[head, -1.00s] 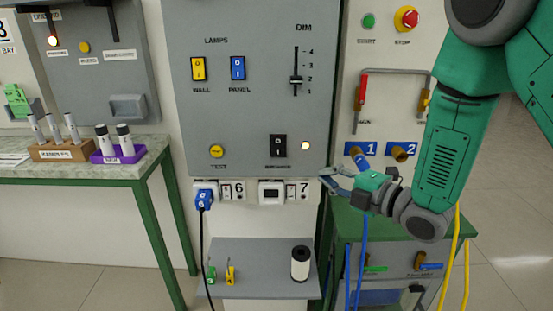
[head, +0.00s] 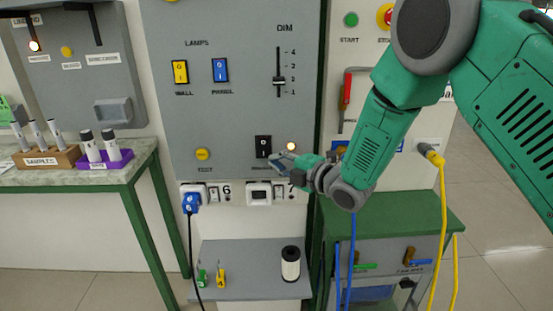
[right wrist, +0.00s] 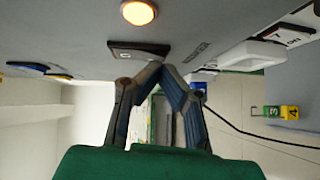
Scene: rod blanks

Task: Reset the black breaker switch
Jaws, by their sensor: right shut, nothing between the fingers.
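The black breaker switch (head: 263,146) is low on the grey panel (head: 225,120), with a lit amber lamp (head: 291,146) to its right. My right gripper (head: 277,160) is shut and empty, with its fingertips just below and right of the switch. In the right wrist view the closed fingertips (right wrist: 163,67) are close to the switch's edge (right wrist: 140,48); I cannot tell whether they touch it. The gripper partly hides the switch's label. My left gripper is not in view.
On the same panel are a yellow wall switch (head: 180,71), a blue panel switch (head: 219,69), a dim slider (head: 278,79) and a yellow test button (head: 202,154). A blue plug (head: 190,202) sits below. A shelf (head: 250,255) holds a white-and-black cylinder (head: 290,263).

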